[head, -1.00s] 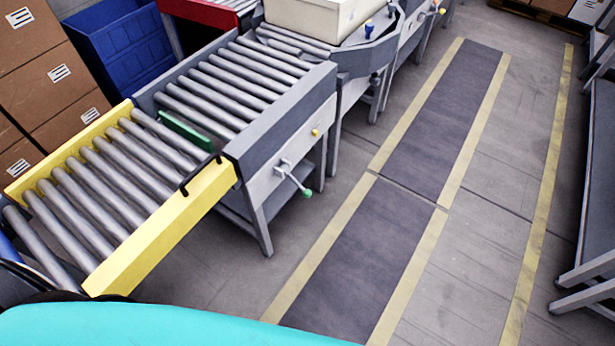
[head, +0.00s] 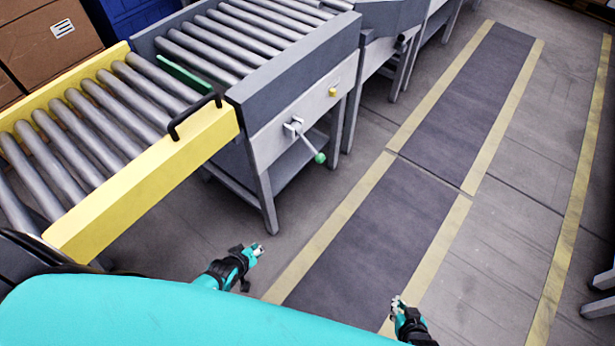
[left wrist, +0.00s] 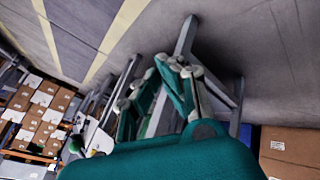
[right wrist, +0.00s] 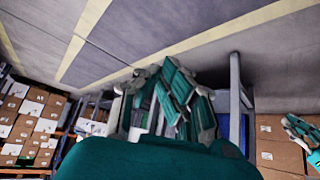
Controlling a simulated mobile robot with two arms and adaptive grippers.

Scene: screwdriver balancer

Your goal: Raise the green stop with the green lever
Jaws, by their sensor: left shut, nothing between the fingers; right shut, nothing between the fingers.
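The green lever (head: 308,146) is a crank with a green knob on the side panel of the grey roller conveyor. Its arm slants down to the right. The green stop (head: 185,72) is a thin green bar across the rollers, where the yellow section meets the grey one. My left gripper (head: 257,249) is shut and empty in front of the conveyor leg, apart from the lever. The wrist views show the shut fingers of the left (left wrist: 174,65) and right (right wrist: 170,70) grippers.
The yellow roller section (head: 150,180) with a black handle (head: 193,117) stands at the left. A yellow button (head: 332,92) is above the lever. Boxes (head: 55,40) and a blue bin (head: 130,15) are behind. The marked floor lane (head: 380,230) is clear.

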